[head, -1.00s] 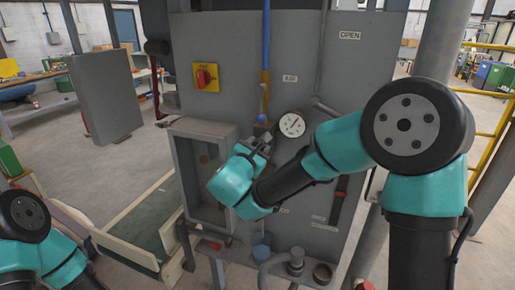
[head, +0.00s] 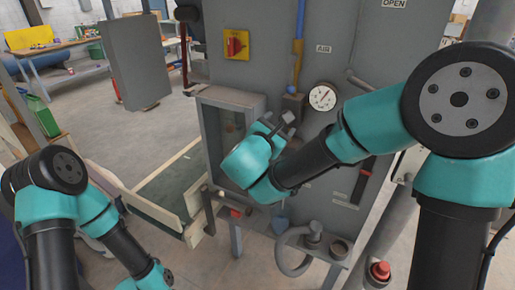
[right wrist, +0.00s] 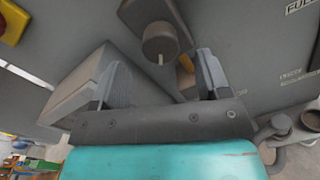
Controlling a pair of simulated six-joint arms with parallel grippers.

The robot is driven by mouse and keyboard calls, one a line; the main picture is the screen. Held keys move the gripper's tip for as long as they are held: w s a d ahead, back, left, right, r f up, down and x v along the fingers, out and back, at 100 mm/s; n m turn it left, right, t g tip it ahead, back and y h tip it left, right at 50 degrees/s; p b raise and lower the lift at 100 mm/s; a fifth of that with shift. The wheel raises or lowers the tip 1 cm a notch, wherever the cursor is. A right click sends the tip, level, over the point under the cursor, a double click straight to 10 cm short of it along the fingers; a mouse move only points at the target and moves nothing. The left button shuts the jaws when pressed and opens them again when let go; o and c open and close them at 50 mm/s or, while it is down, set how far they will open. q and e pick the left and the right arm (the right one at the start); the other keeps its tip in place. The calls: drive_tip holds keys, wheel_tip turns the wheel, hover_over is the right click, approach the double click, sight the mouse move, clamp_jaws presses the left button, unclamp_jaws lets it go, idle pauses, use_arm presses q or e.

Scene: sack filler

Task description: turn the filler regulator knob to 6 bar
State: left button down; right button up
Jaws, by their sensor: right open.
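The regulator knob (right wrist: 160,40) is a dark grey round knob with a pale mark on its lower edge in the right wrist view. My right gripper (right wrist: 162,80) is open, its two fingers apart on either side below the knob, with nothing between them. In the head view my right gripper (head: 279,122) is in front of the panel, just below the regulator body (head: 292,106). The round white pressure gauge (head: 323,97) has a red needle; its numbers are too small to read. My left arm is at lower left, its gripper out of view.
A grey box (head: 231,98) with an open front stands left of my right gripper. A yellow plate with a red switch (head: 236,43) is above it. Pipes (head: 313,238) and a red button (head: 380,270) are low at the front.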

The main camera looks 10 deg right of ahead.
drive_tip(key=v, duration=1.2)
drive_tip(key=shift+s+a, duration=0.2)
drive_tip(key=shift+s, duration=0.1)
drive_tip(key=w+d+f+m+g+y, duration=0.1)
drive_tip(key=d+f+g, duration=0.2)
drive_tip(key=f, duration=0.4)
drive_tip(key=d+f+g, duration=0.3)
drive_tip(key=f+g, duration=0.1)
drive_tip(key=f, duration=0.3)
drive_tip(key=s+d+f+m+g+y, duration=0.2)
drive_tip(key=f+m, duration=0.6)
drive_tip(key=f, duration=0.4)
drive_tip(key=s+d+f+m+g+y, duration=0.2)
drive_tip(key=s+d+f+m+y, duration=0.2)
drive_tip(key=s+f+m+y, duration=0.3)
drive_tip(key=s+d+f+m+g+y, duration=0.2)
drive_tip(key=f+m, duration=0.7)
drive_tip(key=f, duration=0.8)
drive_tip(key=s+d+y, duration=0.1)
drive_tip(key=s+y, duration=0.1)
drive_tip(key=y, duration=0.1)
drive_tip(key=shift+s+d+g, duration=0.25)
drive_tip(key=shift+s+g, duration=0.05)
